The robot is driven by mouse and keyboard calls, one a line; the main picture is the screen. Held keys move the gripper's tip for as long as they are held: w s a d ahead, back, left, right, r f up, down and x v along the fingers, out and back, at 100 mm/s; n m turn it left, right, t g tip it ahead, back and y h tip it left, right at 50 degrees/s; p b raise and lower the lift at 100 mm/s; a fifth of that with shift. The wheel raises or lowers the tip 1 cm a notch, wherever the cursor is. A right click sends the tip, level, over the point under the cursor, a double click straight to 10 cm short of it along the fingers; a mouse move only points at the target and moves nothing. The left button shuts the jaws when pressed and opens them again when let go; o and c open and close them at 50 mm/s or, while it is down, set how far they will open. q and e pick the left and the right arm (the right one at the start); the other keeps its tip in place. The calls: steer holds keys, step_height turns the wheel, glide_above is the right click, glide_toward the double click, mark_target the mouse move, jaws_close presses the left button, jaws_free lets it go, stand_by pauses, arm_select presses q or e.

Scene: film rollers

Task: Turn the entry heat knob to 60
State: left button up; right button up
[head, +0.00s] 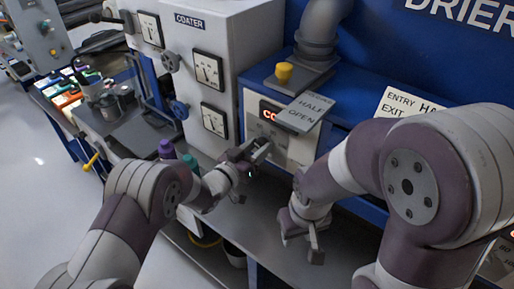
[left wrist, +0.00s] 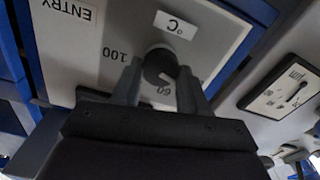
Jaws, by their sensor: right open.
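The entry heat knob (left wrist: 160,66) is a dark round knob on a pale panel (left wrist: 95,55) marked ENTRY, °C, 100 and 60, seen upside down in the left wrist view. My left gripper (left wrist: 160,82) has one finger on each side of the knob, close against it. The 60 mark shows between the fingers; the knob's pointer is not clear. In the head view my left gripper (head: 252,152) is at the panel below the red display (head: 269,113) and hides the knob. My right gripper (head: 300,238) is open and empty over the grey ledge.
A tilted grey plate reading HALF and OPEN (head: 303,110) juts out above the panel, near a yellow knob (head: 284,71). The white coater cabinet (head: 222,40) with dials stands at left. Purple (head: 166,149) and green bottles stand beside my left arm.

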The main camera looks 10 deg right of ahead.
arm_select(q)
steer(key=shift+c, duration=1.3)
steer(key=shift+f+m+b, duration=0.25)
steer(key=shift+m+b, duration=0.25)
steer(key=shift+b, duration=0.35)
steer(key=shift+s+r+m+b, duration=0.1)
steer(key=shift+s+m+b, duration=0.05)
steer(key=shift+m+b, duration=4.9)
arm_select(e)
steer(key=shift+f+b, duration=0.55)
steer(key=shift+f, duration=5.9)
arm_select(q)
steer(key=shift+n, duration=0.55)
steer(key=o, duration=1.1)
steer(key=shift+c, duration=0.2)
